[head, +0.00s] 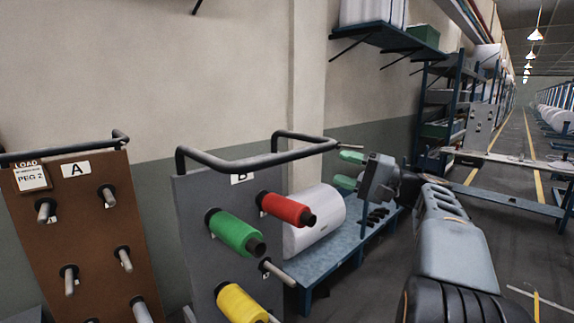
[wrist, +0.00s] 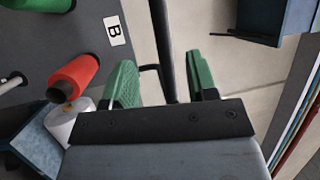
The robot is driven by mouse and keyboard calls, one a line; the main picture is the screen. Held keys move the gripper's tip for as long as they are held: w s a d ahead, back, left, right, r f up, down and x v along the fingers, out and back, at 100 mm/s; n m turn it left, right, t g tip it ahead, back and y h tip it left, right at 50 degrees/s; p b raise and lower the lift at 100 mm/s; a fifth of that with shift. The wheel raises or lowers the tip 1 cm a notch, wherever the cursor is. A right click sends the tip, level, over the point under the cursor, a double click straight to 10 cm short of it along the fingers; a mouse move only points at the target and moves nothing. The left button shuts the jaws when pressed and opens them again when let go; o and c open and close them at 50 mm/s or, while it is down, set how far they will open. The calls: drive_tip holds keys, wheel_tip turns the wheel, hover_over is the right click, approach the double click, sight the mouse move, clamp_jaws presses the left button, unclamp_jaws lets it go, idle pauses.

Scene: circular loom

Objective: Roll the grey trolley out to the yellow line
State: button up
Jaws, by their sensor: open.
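The grey trolley (head: 190,205), marked B, stands at the centre left in the head view. Its grey panel (wrist: 95,35) is at the upper left in the wrist view. It carries green (head: 235,232), red (head: 285,208) and yellow (head: 240,303) spools. Its dark handle bar (head: 235,156) runs along the top. My gripper (head: 347,170) is open near the bar's right end. In the wrist view the bar (wrist: 163,45) shows between the two green fingers; I cannot tell its depth relative to the tips. Yellow lines (head: 530,135) run along the floor at right.
A brown trolley (head: 85,225) marked A stands to the left. A blue bench (head: 335,255) with a white roll (head: 315,222) stands behind the grey trolley. Blue shelving (head: 455,105) stands along the wall.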

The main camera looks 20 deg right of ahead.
sight(303, 156)
drive_tip(key=p+x, duration=0.2)
drive_tip(key=x, duration=1)
drive_tip(key=shift+w+a+r, duration=0.1)
drive_tip(key=shift+w, duration=0.05)
clamp_jaws()
idle(0.4)
